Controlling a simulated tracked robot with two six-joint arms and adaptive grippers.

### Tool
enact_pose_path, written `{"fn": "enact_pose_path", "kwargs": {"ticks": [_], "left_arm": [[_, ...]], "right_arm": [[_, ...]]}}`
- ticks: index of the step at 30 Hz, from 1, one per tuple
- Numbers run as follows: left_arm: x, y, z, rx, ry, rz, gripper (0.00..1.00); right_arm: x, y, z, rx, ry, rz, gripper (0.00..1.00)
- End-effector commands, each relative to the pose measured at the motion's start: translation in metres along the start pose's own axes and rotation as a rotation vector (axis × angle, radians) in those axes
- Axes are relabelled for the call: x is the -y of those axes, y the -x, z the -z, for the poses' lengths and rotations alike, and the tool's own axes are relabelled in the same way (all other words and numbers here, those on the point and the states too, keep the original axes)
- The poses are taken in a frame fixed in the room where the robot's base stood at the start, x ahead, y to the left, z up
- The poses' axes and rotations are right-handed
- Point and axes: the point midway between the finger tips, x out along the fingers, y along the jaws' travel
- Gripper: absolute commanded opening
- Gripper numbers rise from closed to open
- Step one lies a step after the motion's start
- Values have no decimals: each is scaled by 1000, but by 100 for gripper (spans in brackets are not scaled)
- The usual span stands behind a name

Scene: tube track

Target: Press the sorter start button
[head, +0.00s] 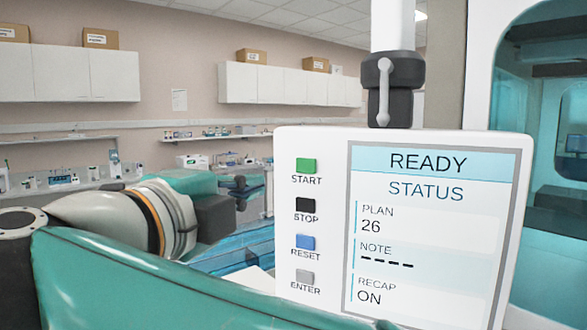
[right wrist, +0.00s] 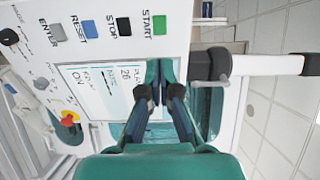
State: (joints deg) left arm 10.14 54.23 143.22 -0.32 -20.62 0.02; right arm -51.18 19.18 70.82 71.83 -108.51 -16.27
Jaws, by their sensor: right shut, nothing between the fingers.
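The white control panel (head: 423,147) stands in front of me, facing me. Its green START button (head: 306,166) is at the top of the button column and is fully visible. In the right wrist view the green button (right wrist: 158,25) is at the top of the picture, apart from my fingers.
Below START are the black STOP (head: 305,205), blue RESET (head: 304,242) and grey ENTER (head: 304,276) buttons. The screen (head: 430,190) reads READY. A red knob on yellow (right wrist: 69,118) shows in the right wrist view. A dark-jointed post (head: 391,85) rises above the panel.

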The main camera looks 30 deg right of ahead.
Motion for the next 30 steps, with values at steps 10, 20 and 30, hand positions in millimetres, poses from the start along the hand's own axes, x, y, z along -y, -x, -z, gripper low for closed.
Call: {"fn": "enact_pose_path", "kwargs": {"ticks": [10, 20, 30], "left_arm": [[-2, 4, 0, -1, -1, 0, 45], [-7, 18, 0, -1, -1, 0, 45], [-12, 34, 0, -1, 0, 0, 45]], "right_arm": [[1, -19, 4, -14, 1, 0, 0], [2, -82, 6, -19, 3, -1, 0], [1, -135, 7, -16, 3, 0, 0]]}}
